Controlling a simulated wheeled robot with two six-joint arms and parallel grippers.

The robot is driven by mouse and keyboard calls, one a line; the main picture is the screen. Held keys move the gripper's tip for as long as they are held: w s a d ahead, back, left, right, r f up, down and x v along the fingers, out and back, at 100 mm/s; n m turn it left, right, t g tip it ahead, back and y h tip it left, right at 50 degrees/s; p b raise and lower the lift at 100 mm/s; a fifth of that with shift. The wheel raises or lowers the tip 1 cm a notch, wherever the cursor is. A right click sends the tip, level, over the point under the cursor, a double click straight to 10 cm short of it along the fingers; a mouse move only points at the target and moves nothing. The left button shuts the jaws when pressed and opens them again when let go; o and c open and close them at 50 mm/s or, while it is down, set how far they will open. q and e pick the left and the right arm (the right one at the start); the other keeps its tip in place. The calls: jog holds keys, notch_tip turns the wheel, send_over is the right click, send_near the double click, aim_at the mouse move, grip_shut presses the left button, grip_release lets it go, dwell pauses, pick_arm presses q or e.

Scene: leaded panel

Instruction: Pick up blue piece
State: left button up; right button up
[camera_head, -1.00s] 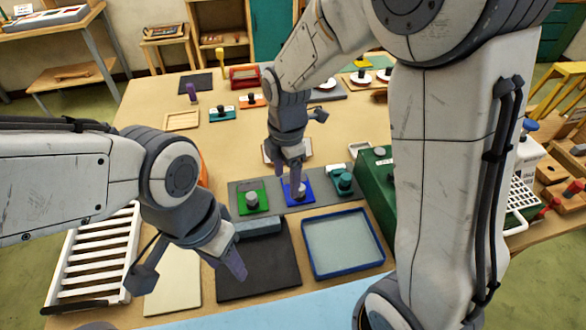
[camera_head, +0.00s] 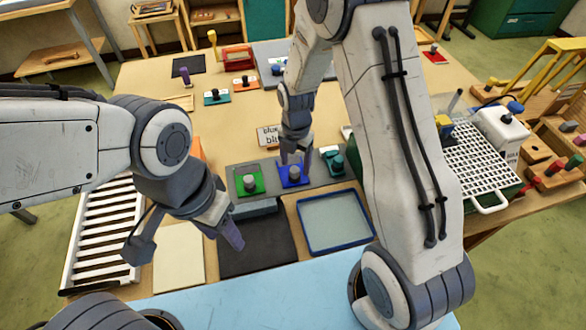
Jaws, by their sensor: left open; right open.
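The blue piece (camera_head: 292,178) is a flat blue square with a grey knob, lying on a dark grey strip (camera_head: 268,190) between a green piece (camera_head: 249,181) on its left and a teal piece (camera_head: 335,162) on its right. My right gripper (camera_head: 295,160) is open, pointing down just above the blue piece, its fingers near the knob. I cannot tell whether they touch it. My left gripper (camera_head: 232,236) is open and empty over the black mat (camera_head: 255,250), in front of the green piece.
A blue-rimmed tray (camera_head: 336,249) lies right of the black mat. A white slatted rack (camera_head: 108,225) stands at the left. A cream board (camera_head: 179,266) lies beside it. A white wire rack (camera_head: 478,158) is at the right.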

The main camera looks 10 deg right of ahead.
aim_at(295, 168)
jog(key=shift+f+p, duration=0.4)
jog(key=shift+f, duration=1.25)
jog(key=shift+a, duration=0.1)
grip_shut()
jog(key=shift+r, duration=0.1)
jog(key=shift+r+b, duration=0.35)
jog(key=shift+r, duration=0.2)
notch_tip(295, 168, up, 3)
jog(key=shift+f+b, duration=0.1)
jog(key=shift+b, duration=0.55)
jog(key=s+d+r+b, duration=0.2)
jog(key=s+r, duration=0.5)
jog(key=s, duration=0.4)
jog(key=shift+s, duration=0.3)
